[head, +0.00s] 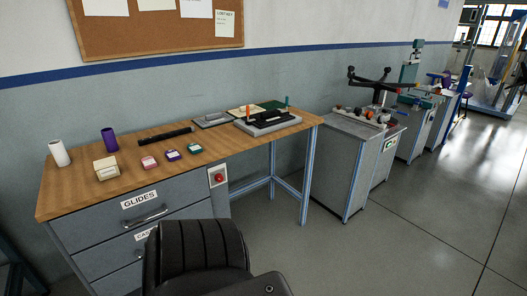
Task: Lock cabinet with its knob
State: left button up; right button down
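A grey drawer cabinet (88,228) stands under the left part of the wooden-topped bench. Its front carries drawers; the top one is labelled GLIDES and has a bar handle (146,217). A round red knob (219,178) sits on a pale plate at the cabinet's upper right, just below the bench top. The drawers in view look closed. The lower drawers are partly hidden by a black chair. Neither of my grippers shows in the head view.
The black ribbed chair (195,250) stands close in front of the cabinet. Small boxes, a purple cylinder (109,140) and a white roll (59,153) stand on the bench top (80,198). A grey cabinet (340,175) is further right. Open floor lies at right.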

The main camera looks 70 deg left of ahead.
aim_at(218, 178)
jog(key=u, duration=0.25)
jog(key=i, duration=1.6)
jog(key=u, duration=1.65)
jog(key=i, duration=1)
jog(key=u, duration=1)
